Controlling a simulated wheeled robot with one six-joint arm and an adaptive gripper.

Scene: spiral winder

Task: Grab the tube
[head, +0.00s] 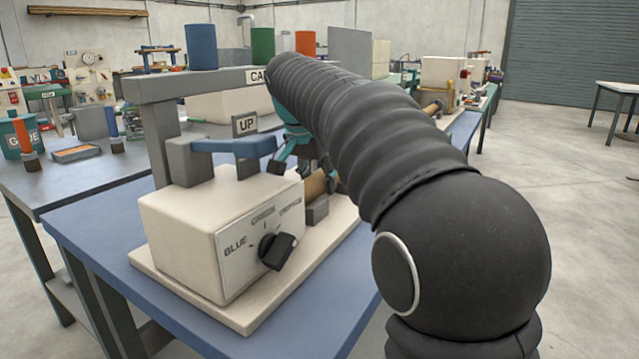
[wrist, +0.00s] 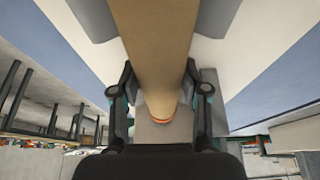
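A tan-brown tube (head: 316,186) lies on the machine beside the cream control box, partly hidden behind my arm and machine parts. In the wrist view the tube (wrist: 155,45) runs down the middle from the top edge, with an orange-red ring at its far end. My gripper (head: 305,172) is just above the tube, with teal and black fingers spread apart. In the wrist view my gripper (wrist: 160,72) has one finger on each side of the tube, close to its edges. Contact cannot be made out.
The cream control box (head: 185,235) with a black knob (head: 277,250) stands at the front of the blue table (head: 90,240). A grey beam (head: 190,85) carries blue, green and orange cylinders above it. A grey-blue lever (head: 235,147) marked "UP" is left of my gripper.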

